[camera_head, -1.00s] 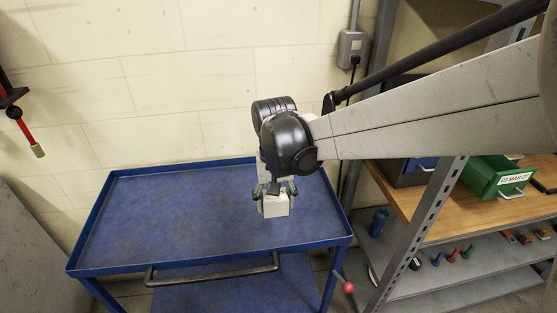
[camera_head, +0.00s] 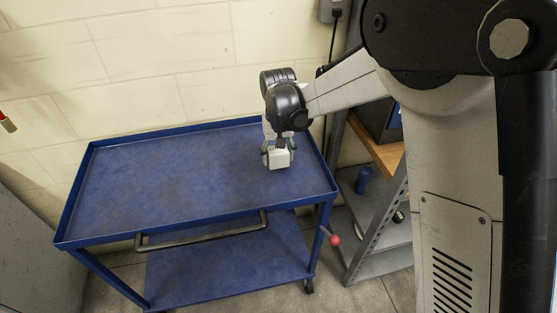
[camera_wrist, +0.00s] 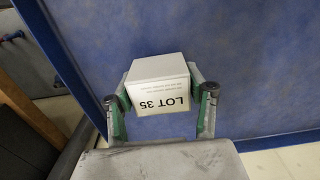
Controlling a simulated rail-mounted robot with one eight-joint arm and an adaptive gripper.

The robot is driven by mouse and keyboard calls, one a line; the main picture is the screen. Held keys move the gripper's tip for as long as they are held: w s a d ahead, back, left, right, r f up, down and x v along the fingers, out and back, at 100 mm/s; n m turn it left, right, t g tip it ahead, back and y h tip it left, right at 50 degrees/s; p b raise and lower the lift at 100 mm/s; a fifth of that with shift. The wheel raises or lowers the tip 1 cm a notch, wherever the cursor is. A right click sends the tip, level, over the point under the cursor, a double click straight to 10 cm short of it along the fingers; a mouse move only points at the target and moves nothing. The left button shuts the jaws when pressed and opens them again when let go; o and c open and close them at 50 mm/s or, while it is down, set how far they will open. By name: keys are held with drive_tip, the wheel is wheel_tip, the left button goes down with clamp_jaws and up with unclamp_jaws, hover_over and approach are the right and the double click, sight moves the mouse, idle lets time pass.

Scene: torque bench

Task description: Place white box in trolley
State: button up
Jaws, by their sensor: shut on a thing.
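The white box (camera_head: 278,158) is small and has a "LOT 35" label, which shows upside down in the wrist view (camera_wrist: 158,88). My gripper (camera_head: 278,151) is shut on it, with one green-padded finger on each side of the box in the wrist view (camera_wrist: 160,108). The blue trolley (camera_head: 150,185) has a rimmed top tray and a lower shelf. The box is over the right part of the top tray, inside the rim. I cannot tell whether it touches the tray surface.
The trolley's dark handle (camera_head: 200,233) runs along its front. A grey metal shelf unit (camera_head: 378,235) stands close on the right, with a blue bottle (camera_head: 363,179) on it. A red-knobbed lever (camera_head: 335,240) sticks out near the trolley's right side. The tray's left and middle are bare.

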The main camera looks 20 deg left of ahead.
sight(278, 150)
drive_tip(key=shift+f, duration=1.2)
drive_tip(key=shift+f, duration=0.1)
drive_tip(key=o, duration=1.5)
drive_tip(key=shift+c, duration=0.2)
wheel_tip(278, 150, up, 12)
drive_tip(key=shift+r+p, duration=0.15)
drive_tip(key=shift+p, duration=0.25)
